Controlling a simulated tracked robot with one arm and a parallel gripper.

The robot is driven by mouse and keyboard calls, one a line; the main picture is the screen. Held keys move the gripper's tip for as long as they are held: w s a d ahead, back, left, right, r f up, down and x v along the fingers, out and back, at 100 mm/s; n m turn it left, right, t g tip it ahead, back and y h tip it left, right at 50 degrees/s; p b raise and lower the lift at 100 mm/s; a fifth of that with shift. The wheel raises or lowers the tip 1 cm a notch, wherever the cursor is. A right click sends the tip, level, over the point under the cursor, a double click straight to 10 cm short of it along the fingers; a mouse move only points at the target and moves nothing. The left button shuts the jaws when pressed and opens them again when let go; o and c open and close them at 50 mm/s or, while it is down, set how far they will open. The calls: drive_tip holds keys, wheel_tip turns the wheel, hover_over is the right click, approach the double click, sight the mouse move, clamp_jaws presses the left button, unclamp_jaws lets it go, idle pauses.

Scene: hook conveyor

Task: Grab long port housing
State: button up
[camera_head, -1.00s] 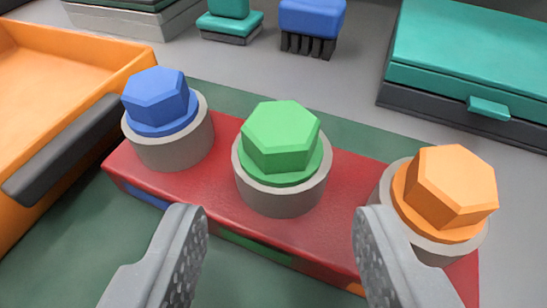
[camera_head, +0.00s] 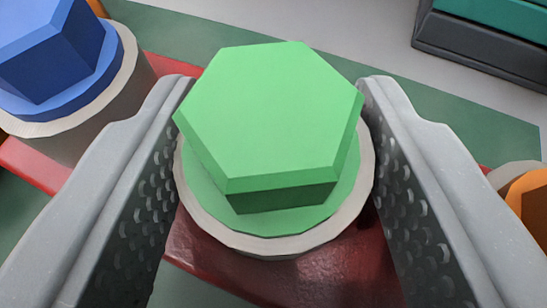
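A green hex-headed piece (camera_head: 270,120) sits upright in a grey round collar (camera_head: 275,243) on a red block (camera_head: 320,275), in the middle of the view. My gripper (camera_head: 275,85) is open, with one finger on each side of the green head. The fingers are very close to the head; I cannot tell whether they touch it. A blue hex-headed piece (camera_head: 50,50) stands in its own collar at the left. An orange one (camera_head: 530,200) is cut off at the right edge. I cannot tell which part is the long port housing.
The red block lies on a dark green surface (camera_head: 400,90). A teal and dark grey case (camera_head: 480,45) stands at the upper right. Grey floor (camera_head: 380,30) between them is clear. A bit of orange (camera_head: 97,8) shows at the top left.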

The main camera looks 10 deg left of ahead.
clamp_jaws()
drive_tip(key=shift+r, duration=0.15)
